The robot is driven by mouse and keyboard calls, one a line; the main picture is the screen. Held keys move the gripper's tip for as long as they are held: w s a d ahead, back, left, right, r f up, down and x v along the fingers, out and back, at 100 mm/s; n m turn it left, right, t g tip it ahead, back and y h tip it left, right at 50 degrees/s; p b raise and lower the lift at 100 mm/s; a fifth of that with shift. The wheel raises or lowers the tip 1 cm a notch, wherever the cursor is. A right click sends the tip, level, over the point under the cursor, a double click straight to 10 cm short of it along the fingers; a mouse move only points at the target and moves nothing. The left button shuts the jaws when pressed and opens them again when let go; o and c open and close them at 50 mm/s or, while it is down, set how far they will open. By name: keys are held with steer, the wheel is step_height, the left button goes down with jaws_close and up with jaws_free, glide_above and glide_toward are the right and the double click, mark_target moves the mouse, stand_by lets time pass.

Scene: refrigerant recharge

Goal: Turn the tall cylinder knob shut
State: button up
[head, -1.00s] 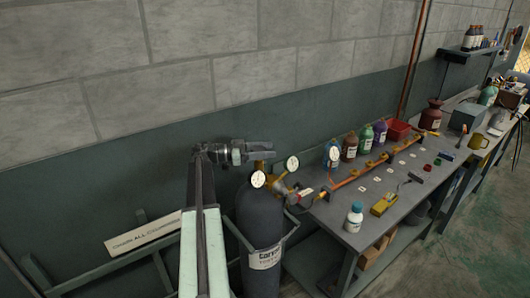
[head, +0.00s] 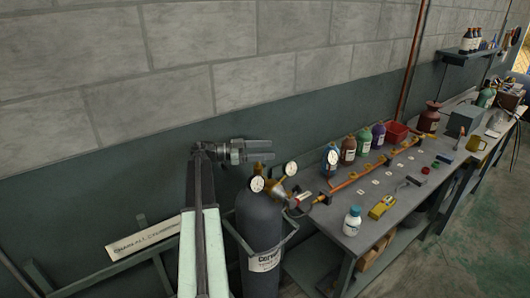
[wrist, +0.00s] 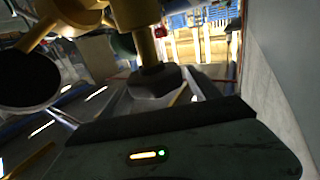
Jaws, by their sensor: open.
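The tall cylinder (head: 259,222) is dark grey with a white label and stands in a metal frame at the end of the bench. Its brass valve (head: 259,168) and pressure gauges (head: 257,184) are on top. My gripper (head: 271,151) is open and empty, pointing right, just above the valve top in the head view. The knob itself is not clearly seen; my gripper may cover it. The wrist view shows brass valve parts (wrist: 145,45) and a dark round gauge (wrist: 28,80) close by. Contact cannot be told.
The bench (head: 345,238) runs right along the wall, with an orange manifold pipe (head: 360,175), several coloured bottles, a white bottle (head: 352,221) and a yellow device (head: 381,207). A signboard (head: 146,239) is at lower left. The wall is close behind my gripper.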

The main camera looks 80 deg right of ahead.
steer(key=s+a+r+p, duration=0.1)
steer(key=a+r, duration=0.2)
steer(key=a, duration=1.3)
steer(key=shift+f, duration=0.1)
